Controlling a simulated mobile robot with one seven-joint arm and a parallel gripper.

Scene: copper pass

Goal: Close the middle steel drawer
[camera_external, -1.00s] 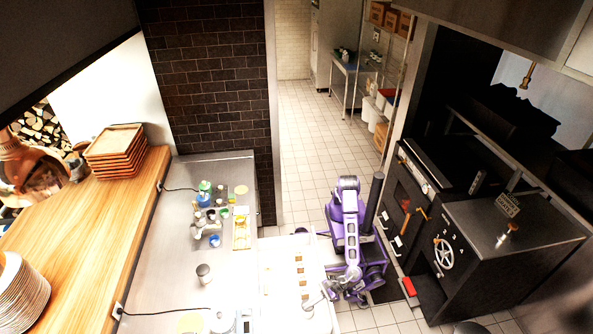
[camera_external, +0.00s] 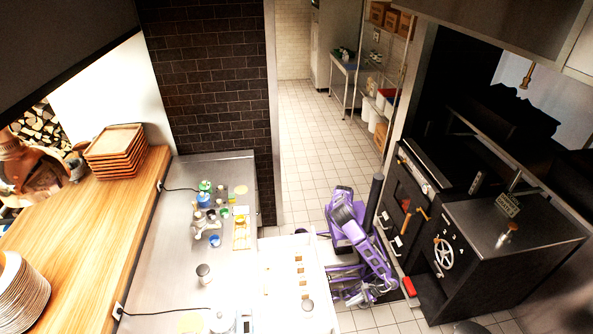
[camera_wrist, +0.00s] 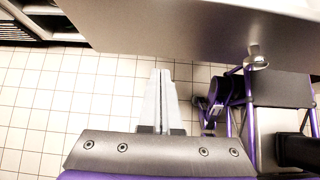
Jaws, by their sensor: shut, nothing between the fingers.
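My gripper (camera_wrist: 161,98) is shut and empty, its two pale fingers together over the tiled floor in the wrist view. A broad steel panel (camera_wrist: 185,28) with a small metal knob or handle (camera_wrist: 257,58) spans the top of that view, beyond the fingertips and apart from them. I cannot tell whether this panel is the middle drawer's front. In the external view my gripper (camera_external: 355,297) is low beside the right edge of the pale counter (camera_external: 283,302). The drawer fronts are hidden below the counter there, so how far the middle drawer stands out cannot be told.
A black stove block (camera_external: 500,240) with a handwheel (camera_external: 443,254) stands right of my base, leaving a narrow aisle. A red item (camera_external: 410,287) is at its foot. Tiled floor (camera_external: 305,130) is clear behind. Bottles and small containers (camera_external: 204,198) stand on the steel counter.

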